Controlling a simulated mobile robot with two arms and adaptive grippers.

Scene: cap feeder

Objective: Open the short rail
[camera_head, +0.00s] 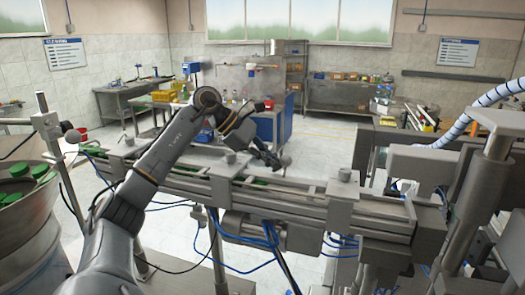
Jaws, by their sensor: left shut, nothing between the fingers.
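The rail assembly (300,207) is a long grey metal channel running across the middle of the head view. Green caps (262,182) show in gaps along it. Grey knobs stand on it, one at its right part (344,174). I cannot tell for certain which section is the short rail. My left arm reaches up from the lower left and across the rail. Its gripper (276,161) is shut and empty, above and behind the middle of the rail. Whether it touches the rail is unclear. My right gripper is out of view.
A round metal bowl (28,235) with green caps stands at the left. A metal post and machine head (425,166) stand at the right. Blue hoses (265,235) hang below the rail. Workbenches (345,97) line the back, with open floor before them.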

